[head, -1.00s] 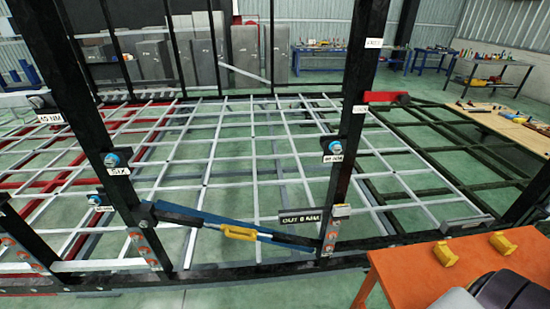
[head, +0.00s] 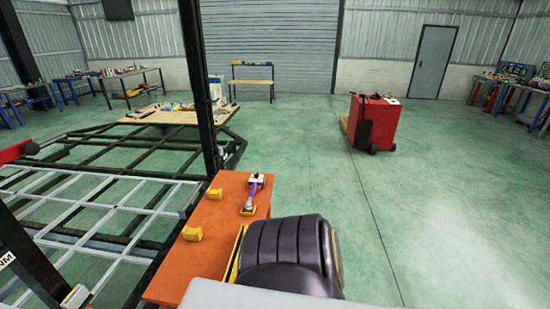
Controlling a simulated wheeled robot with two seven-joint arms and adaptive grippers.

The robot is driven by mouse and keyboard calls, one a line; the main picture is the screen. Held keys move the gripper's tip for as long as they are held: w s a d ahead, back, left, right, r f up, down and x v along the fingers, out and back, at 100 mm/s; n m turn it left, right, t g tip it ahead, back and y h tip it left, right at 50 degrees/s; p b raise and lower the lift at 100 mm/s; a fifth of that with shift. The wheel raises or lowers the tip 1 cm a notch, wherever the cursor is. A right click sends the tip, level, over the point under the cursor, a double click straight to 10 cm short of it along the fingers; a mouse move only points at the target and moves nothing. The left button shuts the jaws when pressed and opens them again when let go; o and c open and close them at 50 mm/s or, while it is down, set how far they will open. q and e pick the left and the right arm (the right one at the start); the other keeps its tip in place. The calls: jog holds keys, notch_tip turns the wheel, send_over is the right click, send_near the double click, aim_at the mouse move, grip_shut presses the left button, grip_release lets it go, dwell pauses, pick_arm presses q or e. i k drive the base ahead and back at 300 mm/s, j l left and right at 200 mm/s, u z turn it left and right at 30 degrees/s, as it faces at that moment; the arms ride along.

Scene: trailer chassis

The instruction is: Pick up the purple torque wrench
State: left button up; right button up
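The purple torque wrench (head: 252,193) lies on the orange table (head: 211,232), near its right edge in the head view. It has a purple shaft, a white and dark part at its far end and a yellowish part at its near end. Neither of my grippers shows in the head view. Nothing touches the wrench apart from the table.
A black post (head: 199,90) and the chassis frame (head: 120,210) stand left of the table. A red cart (head: 374,124) stands farther off.

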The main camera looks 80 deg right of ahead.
aim_at(249, 207)
jog(key=z, duration=2.45)
